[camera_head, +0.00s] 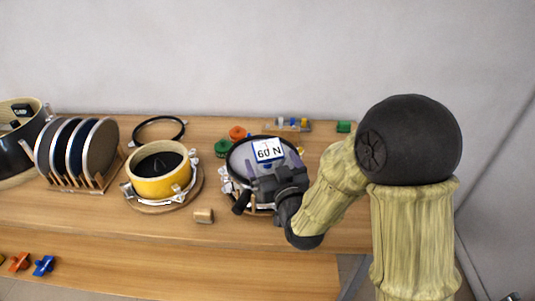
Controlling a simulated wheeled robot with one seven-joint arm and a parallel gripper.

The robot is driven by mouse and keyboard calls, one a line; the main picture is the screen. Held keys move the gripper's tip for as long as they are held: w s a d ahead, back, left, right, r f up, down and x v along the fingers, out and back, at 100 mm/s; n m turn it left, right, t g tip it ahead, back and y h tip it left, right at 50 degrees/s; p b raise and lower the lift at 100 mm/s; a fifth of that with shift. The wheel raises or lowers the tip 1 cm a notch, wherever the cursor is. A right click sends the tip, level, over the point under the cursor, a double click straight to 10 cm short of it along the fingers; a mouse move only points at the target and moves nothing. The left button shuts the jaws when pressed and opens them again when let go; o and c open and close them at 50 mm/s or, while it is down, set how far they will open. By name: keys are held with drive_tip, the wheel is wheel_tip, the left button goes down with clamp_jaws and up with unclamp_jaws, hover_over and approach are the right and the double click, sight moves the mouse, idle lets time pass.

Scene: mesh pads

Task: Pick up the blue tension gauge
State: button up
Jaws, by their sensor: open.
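A small blue object (43,265), which looks like the blue tension gauge, lies on the lower shelf at the far left, beside an orange one of similar shape. It is too small to make out any dial. My gripper (258,210) is far to its right, at the upper surface, over the near side of a round mesh pad. The gripper is open, with nothing seen between its dark fingers. My arm and gripper hide part of this pad.
The orange object (20,262) is close to the blue one. The lower shelf (180,268) is clear to the right.

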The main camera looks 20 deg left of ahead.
sight(267, 147)
drive_tip(key=p+x, duration=0.1)
drive_tip(key=x, duration=0.2)
drive_tip(key=shift+w+a, duration=0.1)
drive_tip(key=p+x, duration=0.1)
drive_tip(key=x, duration=0.1)
drive_tip(key=p+x, duration=0.1)
drive_tip(key=x, duration=0.1)
drive_tip(key=shift+w+p, duration=0.4)
drive_tip(key=shift+w, duration=0.3)
drive_tip(key=shift+f, duration=0.1)
drive_tip(key=c, duration=1.6)
drive_tip(key=shift+o, duration=0.2)
